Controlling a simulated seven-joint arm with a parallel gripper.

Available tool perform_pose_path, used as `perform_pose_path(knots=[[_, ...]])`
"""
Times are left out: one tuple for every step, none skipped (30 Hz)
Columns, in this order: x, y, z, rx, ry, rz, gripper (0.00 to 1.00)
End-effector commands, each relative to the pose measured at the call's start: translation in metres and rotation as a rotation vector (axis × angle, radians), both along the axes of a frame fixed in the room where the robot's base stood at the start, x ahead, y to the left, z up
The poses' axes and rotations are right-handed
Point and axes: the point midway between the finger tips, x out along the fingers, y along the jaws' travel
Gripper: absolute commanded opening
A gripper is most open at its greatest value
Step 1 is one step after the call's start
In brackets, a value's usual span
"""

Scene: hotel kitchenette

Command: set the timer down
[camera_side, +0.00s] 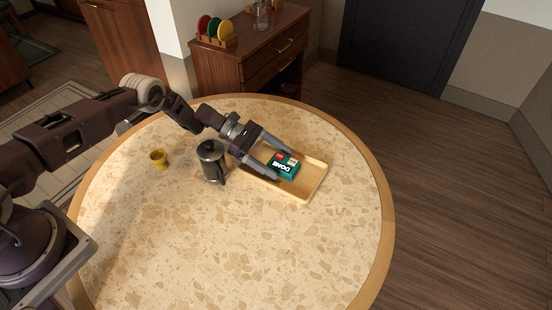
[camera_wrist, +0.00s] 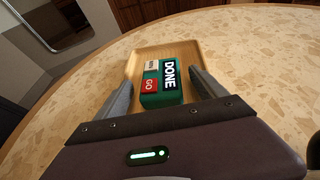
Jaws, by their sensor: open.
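The timer (camera_side: 283,166) is a green block with a white "DONE" label, a red "GO" patch and a pale patch. It lies on the wooden tray (camera_side: 312,185) on the round table. In the wrist view the timer (camera_wrist: 168,90) sits between the two fingers, with a gap on each side. My gripper (camera_side: 284,163) is open, its fingers reaching over the tray on both sides of the timer. The tray's far rim also shows in the wrist view (camera_wrist: 165,48). The timer's underside is hidden.
A French press (camera_side: 212,162) stands on the table close to my gripper, on its left. The front of the speckled table (camera_side: 240,250) is clear. A wooden cabinet (camera_side: 260,60) with a rack of colored plates stands behind.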

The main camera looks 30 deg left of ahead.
Motion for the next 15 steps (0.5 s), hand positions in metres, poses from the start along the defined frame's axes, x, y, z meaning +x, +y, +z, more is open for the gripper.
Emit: perform_pose_path(knots=[[0.0, 0.0, 0.003, 0.0, 0.0, 0.0, 0.81], [0.0, 0.004, 0.004, 0.001, 0.001, 0.001, 0.81], [0.0, 0.011, 0.007, 0.0, -0.001, 0.004, 0.81], [0.0, 0.017, 0.01, 0.0, -0.002, 0.005, 0.81], [-0.001, 0.024, 0.013, 0.0, -0.001, 0.005, 0.81], [-0.002, 0.031, 0.019, -0.001, -0.002, 0.004, 0.81], [-0.002, 0.029, 0.029, -0.002, -0.003, 0.002, 0.81], [-0.002, 0.029, 0.037, -0.001, -0.003, 0.001, 0.81], [-0.002, 0.028, 0.047, -0.001, -0.004, 0.002, 0.81], [-0.002, 0.028, 0.054, -0.001, -0.003, 0.002, 0.81], [-0.003, 0.028, 0.06, -0.001, -0.003, 0.001, 0.81], [-0.003, 0.028, 0.067, 0.0, -0.002, 0.0, 0.81], [-0.003, 0.028, 0.071, 0.0, -0.002, 0.0, 0.81], [-0.003, 0.028, 0.075, 0.0, -0.002, 0.0, 0.81], [-0.003, 0.028, 0.079, 0.0, -0.001, 0.001, 0.81]])
